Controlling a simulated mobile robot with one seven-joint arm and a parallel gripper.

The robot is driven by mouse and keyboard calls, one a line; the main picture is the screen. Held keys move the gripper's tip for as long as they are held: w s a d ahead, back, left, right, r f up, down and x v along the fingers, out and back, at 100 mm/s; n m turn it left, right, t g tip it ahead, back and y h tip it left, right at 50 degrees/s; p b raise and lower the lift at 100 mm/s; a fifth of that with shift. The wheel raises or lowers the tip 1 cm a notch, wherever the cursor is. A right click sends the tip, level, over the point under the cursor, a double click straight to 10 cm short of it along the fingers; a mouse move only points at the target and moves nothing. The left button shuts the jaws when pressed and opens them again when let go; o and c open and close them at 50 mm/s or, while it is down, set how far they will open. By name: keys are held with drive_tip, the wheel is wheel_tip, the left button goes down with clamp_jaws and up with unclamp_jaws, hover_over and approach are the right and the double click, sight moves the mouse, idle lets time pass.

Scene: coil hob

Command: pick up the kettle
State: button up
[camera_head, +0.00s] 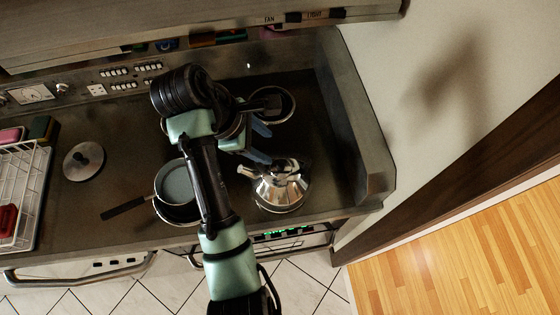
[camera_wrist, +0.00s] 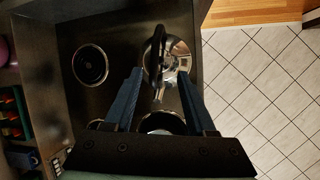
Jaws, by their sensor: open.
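The shiny metal kettle (camera_head: 284,190) stands upright at the front right of the hob, near the counter's front edge. In the wrist view the kettle (camera_wrist: 180,52) lies beyond my fingertips, and its black handle (camera_wrist: 157,50) arches over it, roughly lined up with the gap between the fingers. My gripper (camera_head: 262,143) is open, with its two blue fingers apart. In the head view it is just behind and left of the kettle. My gripper (camera_wrist: 161,75) appears empty in the wrist view. I cannot tell how high the fingertips are above the handle.
A pan (camera_head: 176,182) with a dark handle is left of the kettle, partly behind my arm. A round burner (camera_wrist: 90,65) is behind the kettle. A lid (camera_head: 84,160) and a white rack (camera_head: 30,205) are further left. A raised side panel (camera_head: 352,135) bounds the right.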

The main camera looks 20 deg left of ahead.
sight(280, 153)
drive_tip(key=shift+w+a+p+x, duration=0.15)
drive_tip(key=shift+p+x, duration=0.25)
drive_tip(key=shift+x, duration=1.55)
drive_tip(key=shift+a+p+x, duration=0.2)
drive_tip(key=shift+p+x, duration=0.15)
drive_tip(key=shift+x, duration=1.6)
drive_tip(key=shift+w+a+p+x, duration=0.15)
drive_tip(key=shift+p+x, duration=0.25)
drive_tip(key=shift+x, duration=1.6)
drive_tip(key=shift+a, duration=0.1)
clamp_jaws()
drive_tip(key=shift+r, duration=0.1)
